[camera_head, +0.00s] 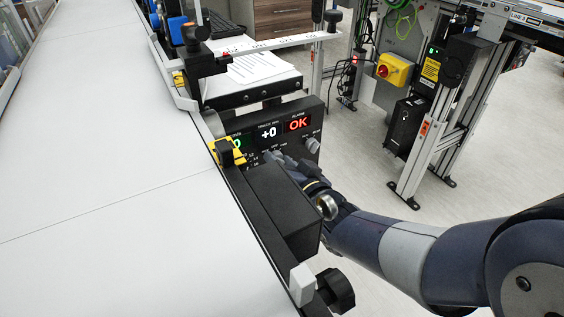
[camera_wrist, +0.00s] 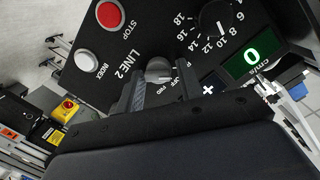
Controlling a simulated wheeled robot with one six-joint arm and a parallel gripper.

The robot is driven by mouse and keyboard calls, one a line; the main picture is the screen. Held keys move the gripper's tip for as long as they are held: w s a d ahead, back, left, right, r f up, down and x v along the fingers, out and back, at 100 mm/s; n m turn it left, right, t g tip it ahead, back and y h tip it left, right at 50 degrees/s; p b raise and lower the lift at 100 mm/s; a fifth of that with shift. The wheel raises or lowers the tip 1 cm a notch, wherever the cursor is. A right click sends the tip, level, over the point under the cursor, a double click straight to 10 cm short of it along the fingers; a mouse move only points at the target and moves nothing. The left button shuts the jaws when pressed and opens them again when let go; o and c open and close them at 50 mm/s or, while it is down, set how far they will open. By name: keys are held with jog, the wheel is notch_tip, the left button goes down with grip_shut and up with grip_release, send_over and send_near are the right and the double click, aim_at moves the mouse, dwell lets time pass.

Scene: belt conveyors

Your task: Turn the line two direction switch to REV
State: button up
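The line two control panel (camera_head: 314,112) shows in the head view with lit displays reading "+0" and "OK". In the wrist view its face is rotated and carries the label LINE 2 (camera_wrist: 115,64). The direction switch (camera_wrist: 158,67) is a grey knob with the words OFF and FWD beside it; the REV mark is not readable. My gripper (camera_wrist: 160,82) is open, with its two dark fingers on either side of the knob. I cannot tell whether they touch it. In the head view my gripper (camera_head: 283,160) is at the panel's lower front, and the switch is hidden.
Near the switch are a red STOP button (camera_wrist: 109,15), a white INDEX button (camera_wrist: 86,61) and a numbered speed dial (camera_wrist: 213,18). A green display (camera_wrist: 250,55) reads 0. A white conveyor belt (camera_head: 100,180) runs along the left. Open floor (camera_head: 370,190) lies right.

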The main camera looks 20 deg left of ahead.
jog(key=p+v, duration=0.2)
jog(key=v, duration=0.8)
jog(key=shift+s+d, duration=0.2)
jog(key=shift+d, duration=0.15)
jog(key=b+x, duration=0.1)
jog(key=x, duration=0.9)
jog(key=shift+w+a+b, duration=0.2)
jog(key=shift+a+b, duration=0.15)
jog(key=shift+d, duration=0.1)
